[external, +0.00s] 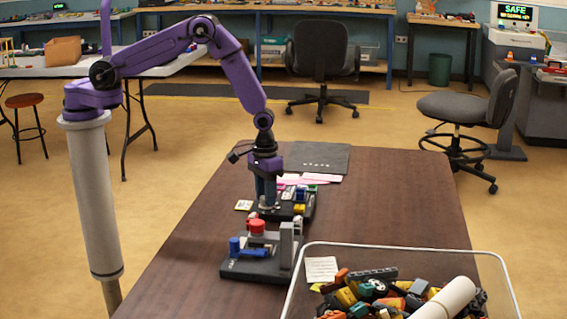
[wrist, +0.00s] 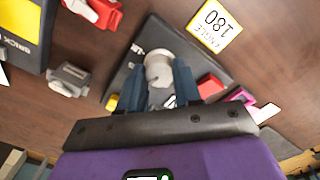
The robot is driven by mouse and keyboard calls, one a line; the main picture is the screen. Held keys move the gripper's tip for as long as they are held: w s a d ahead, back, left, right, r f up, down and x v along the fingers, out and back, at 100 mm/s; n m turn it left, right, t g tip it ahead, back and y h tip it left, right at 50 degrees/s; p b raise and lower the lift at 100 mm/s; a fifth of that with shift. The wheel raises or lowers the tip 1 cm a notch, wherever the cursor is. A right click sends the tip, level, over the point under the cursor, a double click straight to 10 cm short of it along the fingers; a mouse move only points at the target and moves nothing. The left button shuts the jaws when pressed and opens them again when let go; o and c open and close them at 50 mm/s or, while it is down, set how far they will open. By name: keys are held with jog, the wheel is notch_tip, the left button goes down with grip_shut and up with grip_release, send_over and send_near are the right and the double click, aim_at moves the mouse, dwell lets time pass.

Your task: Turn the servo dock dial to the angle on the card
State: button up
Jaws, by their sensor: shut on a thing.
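The servo dock (wrist: 140,60) is a dark base under my gripper. It also shows in the external view (external: 308,207), partly behind my gripper. My gripper (wrist: 160,90) points down, its two blue-grey fingers shut on the light grey dial (wrist: 158,66), a short round knob on the dock. In the external view my gripper (external: 267,204) stands over the dock's left part, and its fingers mostly hide the dial. The card (wrist: 214,25) is white with a yellow edge, upside down in the wrist view, and reads ANGLE 180. It lies flat beside the dock, at left in the external view (external: 243,205).
A black fixture (external: 262,264) with a red knob and blue cylinder stands nearer the camera. A clear bin (external: 388,248) of bricks fills the front right. A dark mat (external: 318,157) lies behind the dock. The table (external: 410,200) is clear to the right.

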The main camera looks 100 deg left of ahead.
jog(key=m, duration=1.1)
jog(key=shift+m, duration=1.9)
jog(key=o, duration=1)
jog(key=shift+o, duration=0.2)
notch_tip(320, 180, up, 18)
jog(key=shift+a+f, duration=0.15)
jog(key=shift+f, duration=0.05)
jog(key=shift+w, duration=0.1)
